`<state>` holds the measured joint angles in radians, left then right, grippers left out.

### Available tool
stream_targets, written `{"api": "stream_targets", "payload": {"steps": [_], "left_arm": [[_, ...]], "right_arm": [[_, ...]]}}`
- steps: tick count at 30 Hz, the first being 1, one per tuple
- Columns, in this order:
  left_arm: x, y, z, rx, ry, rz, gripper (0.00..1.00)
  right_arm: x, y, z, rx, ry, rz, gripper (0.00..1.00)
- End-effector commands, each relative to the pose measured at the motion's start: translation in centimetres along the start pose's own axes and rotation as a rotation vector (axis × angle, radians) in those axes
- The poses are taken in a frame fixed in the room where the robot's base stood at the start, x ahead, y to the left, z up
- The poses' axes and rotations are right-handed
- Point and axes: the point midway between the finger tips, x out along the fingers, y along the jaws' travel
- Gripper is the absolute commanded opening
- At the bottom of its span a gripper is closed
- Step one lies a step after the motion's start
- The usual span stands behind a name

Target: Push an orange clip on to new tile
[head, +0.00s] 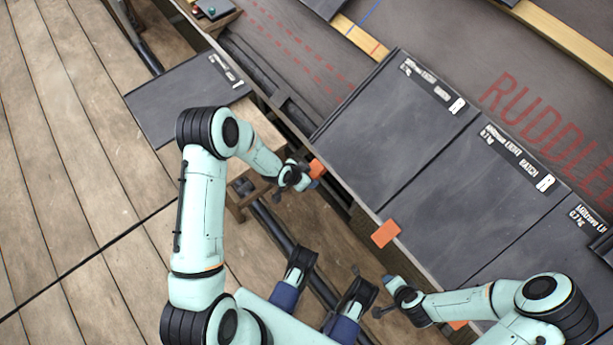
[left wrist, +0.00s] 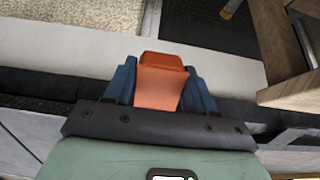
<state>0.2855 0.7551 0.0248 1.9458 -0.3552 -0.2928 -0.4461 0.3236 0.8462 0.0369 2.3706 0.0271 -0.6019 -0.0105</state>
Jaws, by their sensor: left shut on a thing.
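My left gripper (head: 312,176) is shut on an orange clip (head: 317,168), at the lower left corner of the leftmost dark roof tile (head: 395,125). I cannot tell whether the clip touches that tile. In the left wrist view the clip (left wrist: 160,85) sits between the blue fingers of the left gripper (left wrist: 161,90). Another orange clip (head: 386,234) is on the lower edge where the leftmost and middle tiles (head: 475,190) meet. My right gripper (head: 386,288) is below the tiles, near the eave; its jaws are too small to read.
A third orange clip (head: 457,324) shows partly behind my right arm. A right-hand tile (head: 545,255) continues the row. A loose dark tile (head: 185,97) lies at upper left beside the wooden deck (head: 80,190). A timber batten (head: 565,45) runs along the upper right. Bare dark underlay lies left of the row.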

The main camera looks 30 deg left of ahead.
Motion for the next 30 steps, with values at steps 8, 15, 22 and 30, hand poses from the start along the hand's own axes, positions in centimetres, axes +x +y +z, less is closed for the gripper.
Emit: {"api": "stream_targets", "payload": {"steps": [8,15,22,30], "left_arm": [[0.0,0.0,-0.8,0.001,0.001,-0.001,0.0],[0.0,-0.1,-1.4,0.0,0.001,-0.001,0.0],[0.0,0.0,-1.9,0.0,0.001,-0.001,0.0],[0.0,0.0,-2.0,0.0,0.0,0.0,0.0]], "right_arm": [[0.0,0.0,0.0,0.0,0.0,0.0,0.43],[0.0,0.0,0.0,0.0,0.0,0.0,0.43],[0.0,0.0,0.0,0.0,0.0,0.0,0.43],[0.0,0.0,0.0,0.0,0.0,0.0,0.43]]}}
